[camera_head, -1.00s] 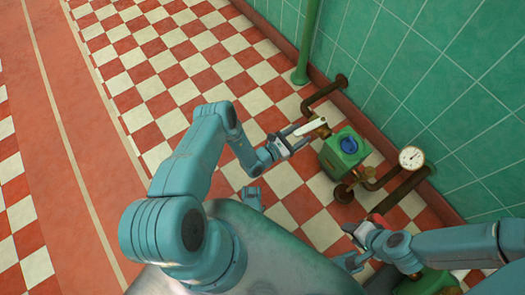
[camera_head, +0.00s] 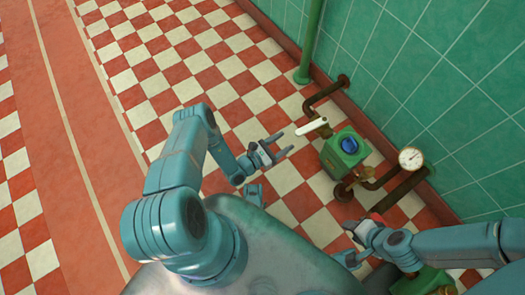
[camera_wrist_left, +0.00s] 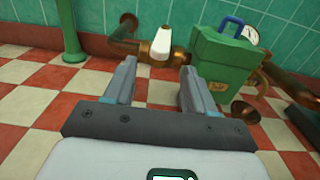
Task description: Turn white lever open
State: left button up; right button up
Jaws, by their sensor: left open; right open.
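The white lever (camera_head: 311,127) sits on a brass valve at the end of a copper pipe, left of the green box. It also shows in the left wrist view (camera_wrist_left: 160,43), beyond and between my fingers. My left gripper (camera_head: 280,146) is open and empty, to the lower left of the lever and apart from it. In the left wrist view its two fingers (camera_wrist_left: 153,85) stand apart with nothing between them. My right gripper (camera_head: 350,243) is at the lower right, far from the lever; a small red thing shows by it.
A round gauge (camera_head: 411,158) and copper pipes (camera_head: 403,187) are further right. A green post (camera_head: 309,45) rises by the tiled wall. The checkered floor (camera_head: 190,65) is clear at upper left.

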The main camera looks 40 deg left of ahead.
pick_arm(q)
jog(key=v, duration=0.8)
jog(key=shift+a+p, duration=0.4)
jog(key=shift+a, duration=0.05)
jog(key=shift+w, duration=0.1)
